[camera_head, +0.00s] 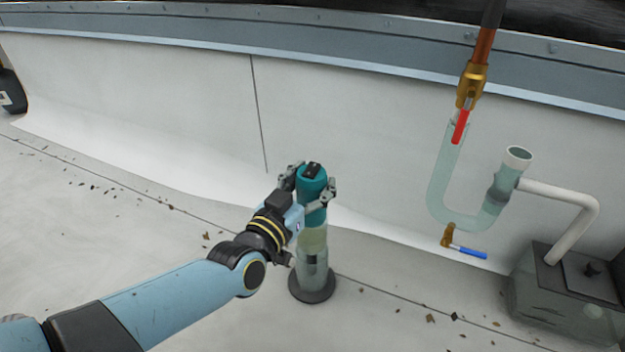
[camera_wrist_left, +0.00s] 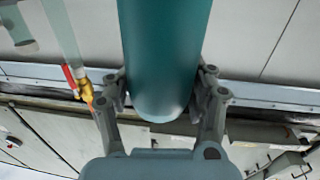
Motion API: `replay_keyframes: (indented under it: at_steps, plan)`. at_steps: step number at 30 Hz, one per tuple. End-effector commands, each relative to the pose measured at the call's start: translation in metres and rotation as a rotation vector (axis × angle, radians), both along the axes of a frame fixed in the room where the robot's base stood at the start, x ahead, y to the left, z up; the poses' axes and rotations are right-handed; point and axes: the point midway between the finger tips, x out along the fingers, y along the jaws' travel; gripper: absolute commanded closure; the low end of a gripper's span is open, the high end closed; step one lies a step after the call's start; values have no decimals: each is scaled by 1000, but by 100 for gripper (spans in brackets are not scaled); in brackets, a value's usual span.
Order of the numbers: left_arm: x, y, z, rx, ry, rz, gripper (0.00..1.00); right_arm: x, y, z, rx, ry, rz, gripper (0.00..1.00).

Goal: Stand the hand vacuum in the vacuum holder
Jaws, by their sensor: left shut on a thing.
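The hand vacuum (camera_head: 314,237) is upright in the head view, with a teal upper body and a pale, see-through lower part. My left gripper (camera_head: 312,188) is shut around the teal upper body near its top. The vacuum holder (camera_head: 312,287), a dark round base, is on the roof floor directly below the vacuum. The vacuum's lower end is in line with it, but I cannot tell how deep it sits. In the left wrist view the teal body (camera_wrist_left: 165,60) stands between the two fingers of my left gripper (camera_wrist_left: 165,90). My right gripper is out of view.
To the right, a clear U-shaped pipe (camera_head: 437,185) hangs below a brass valve (camera_head: 470,85) with a red handle. A blue-handled valve (camera_head: 465,248) is below it. A tank (camera_head: 565,295) stands at lower right. Small leaves dot the floor; a low wall runs behind.

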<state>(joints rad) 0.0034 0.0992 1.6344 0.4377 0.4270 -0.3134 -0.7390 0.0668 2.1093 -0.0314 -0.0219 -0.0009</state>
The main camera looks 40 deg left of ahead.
Motion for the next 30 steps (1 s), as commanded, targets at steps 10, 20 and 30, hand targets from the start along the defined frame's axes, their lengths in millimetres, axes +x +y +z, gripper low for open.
replay_keyframes:
  at_steps: [10,20,30]
  plan:
    - [1,0,-9,1,-3,1,100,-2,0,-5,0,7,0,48]
    - [1,0,-18,-1,-3,1,100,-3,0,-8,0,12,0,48]
    - [1,0,-24,1,-5,0,100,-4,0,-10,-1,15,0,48]
